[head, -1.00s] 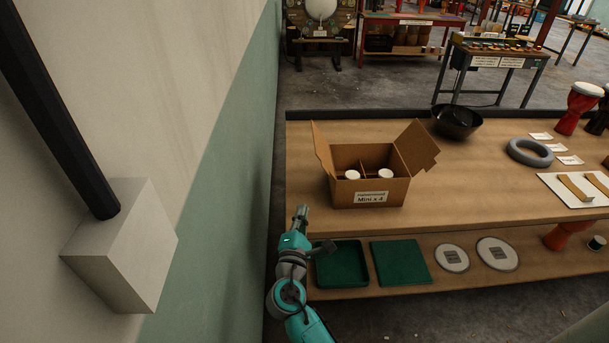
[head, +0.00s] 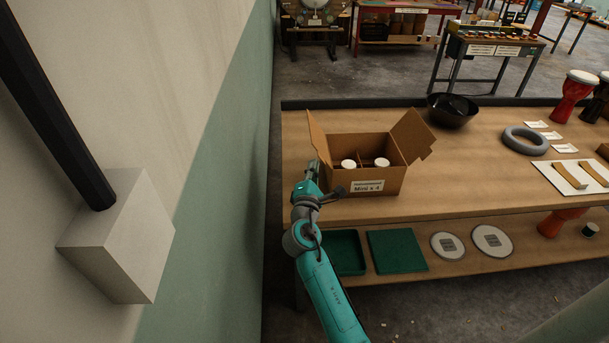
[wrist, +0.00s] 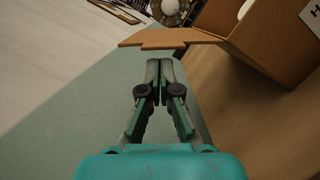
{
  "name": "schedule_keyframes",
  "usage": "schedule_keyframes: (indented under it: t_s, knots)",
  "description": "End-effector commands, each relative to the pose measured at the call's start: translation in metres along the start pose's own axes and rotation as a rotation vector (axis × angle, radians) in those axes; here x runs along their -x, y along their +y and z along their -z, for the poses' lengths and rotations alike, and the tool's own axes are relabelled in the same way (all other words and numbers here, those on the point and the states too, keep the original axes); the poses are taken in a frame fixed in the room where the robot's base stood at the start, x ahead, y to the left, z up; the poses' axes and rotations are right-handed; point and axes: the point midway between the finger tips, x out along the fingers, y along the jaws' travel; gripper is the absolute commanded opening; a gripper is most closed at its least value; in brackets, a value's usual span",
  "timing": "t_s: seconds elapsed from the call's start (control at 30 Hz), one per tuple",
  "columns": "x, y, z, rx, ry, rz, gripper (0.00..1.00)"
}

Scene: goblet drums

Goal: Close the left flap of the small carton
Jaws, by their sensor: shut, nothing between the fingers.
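The small carton (head: 366,149) stands on the wooden table with two white-topped items showing inside. Its left flap (head: 318,137) stands up and leans outward; its right flap (head: 411,136) is also open, tilted out to the right. My gripper (head: 312,166) is at the carton's left front corner, just outside and below the left flap. In the wrist view my gripper (wrist: 160,66) is shut and empty, with the left flap (wrist: 175,38) crossing just beyond its fingertips. I cannot tell whether they touch.
A black bowl (head: 452,110), a grey ring (head: 525,140) and a white board (head: 573,178) lie on the table right of the carton. Green trays (head: 397,251) and round discs sit on the lower shelf. A wall (head: 218,170) runs close on the left.

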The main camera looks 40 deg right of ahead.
Motion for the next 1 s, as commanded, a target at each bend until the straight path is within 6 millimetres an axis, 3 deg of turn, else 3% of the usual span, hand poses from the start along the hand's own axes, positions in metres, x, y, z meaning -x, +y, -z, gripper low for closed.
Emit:
schedule_keyframes:
  t_s: [1.0]
  knots:
    - [-0.003,0.002,-0.013,-0.090,0.000,0.021,0.00]
